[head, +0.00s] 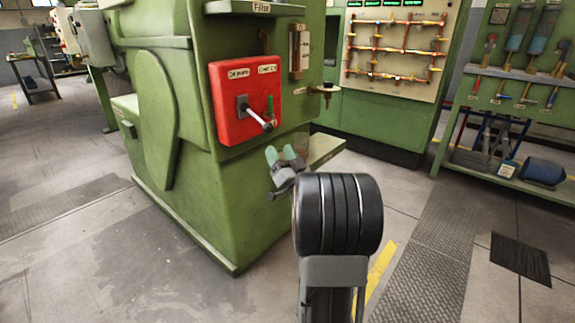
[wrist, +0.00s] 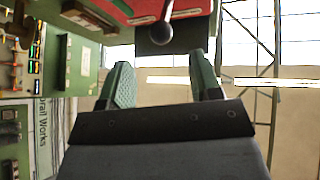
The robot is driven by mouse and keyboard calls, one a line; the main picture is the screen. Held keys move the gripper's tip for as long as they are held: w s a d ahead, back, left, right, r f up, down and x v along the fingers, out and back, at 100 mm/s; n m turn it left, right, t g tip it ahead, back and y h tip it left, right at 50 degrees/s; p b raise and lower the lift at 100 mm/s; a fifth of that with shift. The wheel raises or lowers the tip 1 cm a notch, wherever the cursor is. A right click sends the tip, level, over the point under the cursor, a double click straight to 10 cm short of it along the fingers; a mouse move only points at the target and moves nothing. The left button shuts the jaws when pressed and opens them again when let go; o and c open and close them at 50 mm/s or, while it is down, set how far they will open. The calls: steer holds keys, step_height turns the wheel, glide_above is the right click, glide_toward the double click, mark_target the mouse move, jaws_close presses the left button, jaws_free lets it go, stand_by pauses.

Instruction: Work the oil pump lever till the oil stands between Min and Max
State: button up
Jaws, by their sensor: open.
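The oil pump lever (head: 258,117) sticks out of a red panel (head: 227,98) on the green machine, with a pale shaft and a dark knob at its end.
The green machine (head: 190,190) fills the left and middle. A brass fitting (head: 325,91) juts out at right. Another green bench (head: 520,100) stands far right. The floor in front is clear.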

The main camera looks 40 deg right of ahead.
steer(key=shift+v, duration=2.45)
steer(key=w+a+r+g+h+p, duration=0.1)
steer(key=w+a+r+g+p, duration=0.1)
steer(key=a+r+g+p, duration=0.6)
steer(key=w+a+r+g+p, duration=0.1)
steer(key=w+r+p, duration=0.1)
steer(key=r+p, duration=0.65)
steer(key=s+a+r+n+g+y+p, duration=0.2)
steer(key=s+a+r+g+p, duration=0.2)
steer(key=s+a+g+p, duration=0.2)
steer(key=s+a+r+n+g+y+p, duration=0.2)
steer(key=s+a+r+g+p, duration=0.2)
steer(key=s+a+p, duration=0.6)
steer(key=s+g+p, duration=0.1)
steer(key=p, duration=0.2)
steer(key=shift+s+a+n+g+p, duration=0.25)
steer(key=shift+n+g+p, duration=0.05)
steer(key=shift+n+g, duration=0.1)
steer(key=shift+c, duration=0.3)
